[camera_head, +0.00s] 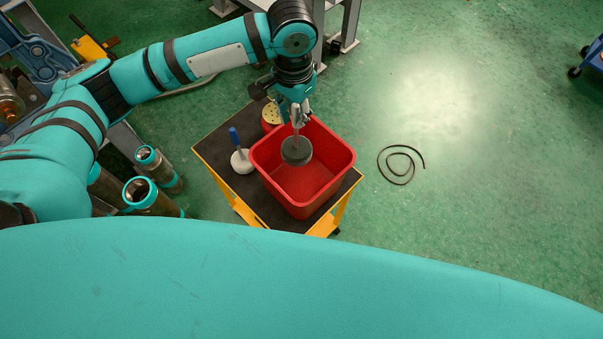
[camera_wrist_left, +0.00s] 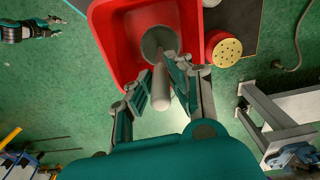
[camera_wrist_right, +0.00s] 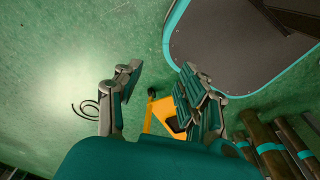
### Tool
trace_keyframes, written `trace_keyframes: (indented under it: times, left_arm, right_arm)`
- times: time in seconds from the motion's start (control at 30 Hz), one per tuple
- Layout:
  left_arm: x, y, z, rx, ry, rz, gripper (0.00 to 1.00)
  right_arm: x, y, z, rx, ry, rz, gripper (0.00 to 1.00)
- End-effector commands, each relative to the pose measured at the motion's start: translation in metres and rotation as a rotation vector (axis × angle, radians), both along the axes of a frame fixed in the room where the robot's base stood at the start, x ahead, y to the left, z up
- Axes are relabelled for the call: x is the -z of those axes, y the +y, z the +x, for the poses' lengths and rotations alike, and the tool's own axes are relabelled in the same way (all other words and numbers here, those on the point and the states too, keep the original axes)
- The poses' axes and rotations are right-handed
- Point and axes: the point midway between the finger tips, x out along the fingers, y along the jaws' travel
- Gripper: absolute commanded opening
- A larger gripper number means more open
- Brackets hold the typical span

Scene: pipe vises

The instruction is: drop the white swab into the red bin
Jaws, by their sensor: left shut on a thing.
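My left gripper (camera_head: 299,118) is shut on the pale handle of a swab with a round, dark grey head (camera_head: 296,151). This swab hangs head down over the opening of the red bin (camera_head: 335,150). The left wrist view shows its pale handle (camera_wrist_left: 161,92) between the fingers and its grey head (camera_wrist_left: 158,40) against the bin's inside. Another swab, with a white head (camera_head: 242,162) and a blue handle, stands on the cart left of the bin. I cannot tell which one the task calls white. My right gripper (camera_wrist_right: 157,95) is open and empty, seen only in its wrist view.
The bin stands on a dark-topped cart (camera_head: 212,150) with yellow legs. A red can with a perforated yellow top (camera_head: 270,112) is behind the bin's left corner. Pipes (camera_head: 150,197) stand left of the cart. A dark cord (camera_head: 401,165) lies on open green floor to the right.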

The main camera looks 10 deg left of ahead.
Motion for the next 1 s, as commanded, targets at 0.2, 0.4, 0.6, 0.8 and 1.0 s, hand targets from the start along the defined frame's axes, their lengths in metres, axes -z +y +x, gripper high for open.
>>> trace_keyframes:
  times: [0.2, 0.4, 0.6, 0.8, 1.0]
  left_arm:
    - [-0.001, 0.0, 0.0, 0.0, -0.001, -0.001, 0.0]
    - [-0.001, 0.0, 0.0, 0.0, -0.001, 0.0, 0.38]
    - [0.0, 0.0, 0.0, 0.0, -0.001, 0.0, 0.44]
    - [-0.005, 0.0, 0.0, 0.0, -0.002, -0.001, 0.44]
    - [-0.038, 0.0, 0.001, 0.001, -0.006, -0.002, 0.44]
  right_arm:
    - [0.001, -0.004, -0.009, 0.001, 0.015, -0.006, 0.4]
    - [0.002, -0.01, -0.025, 0.001, 0.04, -0.014, 0.4]
    - [0.002, -0.011, -0.025, 0.001, 0.04, -0.016, 0.4]
    - [0.002, -0.01, -0.016, 0.0, 0.026, -0.014, 0.4]
    - [0.002, -0.009, -0.017, 0.0, 0.028, -0.012, 0.4]
